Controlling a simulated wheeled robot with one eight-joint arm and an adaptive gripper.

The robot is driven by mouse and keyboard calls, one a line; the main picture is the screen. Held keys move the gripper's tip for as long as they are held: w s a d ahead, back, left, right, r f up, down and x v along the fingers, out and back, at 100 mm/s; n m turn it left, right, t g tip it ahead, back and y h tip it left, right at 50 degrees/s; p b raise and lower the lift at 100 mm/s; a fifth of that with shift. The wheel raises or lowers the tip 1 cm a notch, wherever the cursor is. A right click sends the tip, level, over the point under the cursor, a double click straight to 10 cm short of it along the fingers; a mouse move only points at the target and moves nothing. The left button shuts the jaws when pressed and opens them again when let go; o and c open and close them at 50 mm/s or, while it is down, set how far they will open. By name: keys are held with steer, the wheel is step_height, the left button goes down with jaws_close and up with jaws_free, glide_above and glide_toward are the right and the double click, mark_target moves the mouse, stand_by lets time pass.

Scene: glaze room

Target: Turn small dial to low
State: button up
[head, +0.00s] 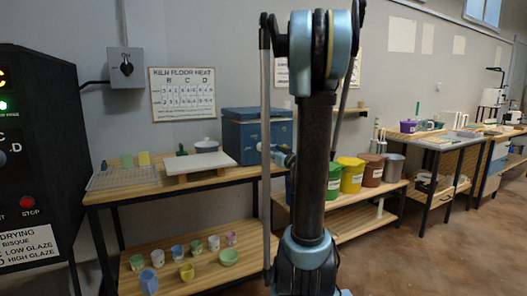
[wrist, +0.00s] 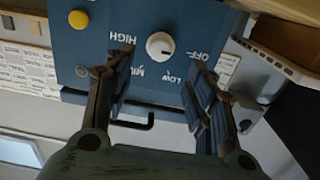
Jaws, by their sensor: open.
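The small white dial (wrist: 160,46) is on a blue panel (wrist: 75,62), seen upside down in the wrist view. My gripper (wrist: 160,58) is open, with one finger on each side of the dial in the picture. I cannot tell how far it is from the panel. In the head view, a blue box (head: 257,135) stands on the workbench, partly hidden by my arm.
A yellow button (wrist: 78,19) and a black handle (wrist: 135,124) are near the dial. A dark kiln cabinet (head: 45,120) stands at the left. A white board (head: 195,162) and wire rack (head: 125,178) lie on the workbench (head: 110,196), with several cups below. Open floor (head: 420,260) lies at right.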

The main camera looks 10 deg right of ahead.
steer(key=x, duration=0.8)
steer(key=shift+w, duration=0.15)
steer(key=c, duration=1)
steer(key=shift+o, duration=0.2)
